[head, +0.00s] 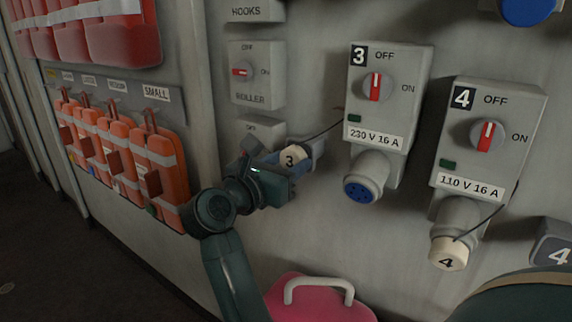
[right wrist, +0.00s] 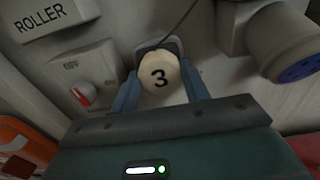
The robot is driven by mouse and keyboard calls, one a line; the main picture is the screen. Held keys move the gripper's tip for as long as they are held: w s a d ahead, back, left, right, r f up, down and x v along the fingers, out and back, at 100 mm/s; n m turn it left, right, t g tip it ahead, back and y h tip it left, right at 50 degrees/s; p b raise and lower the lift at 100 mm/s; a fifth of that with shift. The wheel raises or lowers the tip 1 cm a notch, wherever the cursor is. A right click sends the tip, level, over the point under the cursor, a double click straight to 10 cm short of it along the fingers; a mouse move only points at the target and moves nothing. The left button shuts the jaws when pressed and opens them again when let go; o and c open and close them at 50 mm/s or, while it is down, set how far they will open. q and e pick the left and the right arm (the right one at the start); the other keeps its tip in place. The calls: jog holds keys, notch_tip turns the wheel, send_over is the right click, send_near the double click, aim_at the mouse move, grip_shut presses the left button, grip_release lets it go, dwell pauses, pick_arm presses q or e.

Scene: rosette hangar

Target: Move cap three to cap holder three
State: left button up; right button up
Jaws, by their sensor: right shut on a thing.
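Cap three (head: 293,157) is a cream round cap marked 3, on a thin dark cord. My right gripper (head: 290,160) is shut on it in front of the grey wall, left of socket three. In the right wrist view the cap (right wrist: 160,73) sits between the two blue fingers. A grey rounded piece (right wrist: 170,44) shows right behind the cap and may be cap holder three. I cannot tell whether the cap touches it or is seated in it. Socket three (head: 364,186) is uncovered and shows its blue face. My left gripper is not in view.
Switch box three (head: 390,62) is to the right of the cap. Beyond it, cap four (head: 448,252) covers socket four. The roller switch (head: 256,73) is above my gripper. Orange packs (head: 158,165) hang at the left. A pink case (head: 312,306) with a pale handle is below.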

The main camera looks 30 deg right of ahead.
jog(key=shift+w+d, duration=0.15)
jog(key=shift+d, duration=0.3)
jog(key=o, duration=1.4)
jog(key=shift+c, duration=0.2)
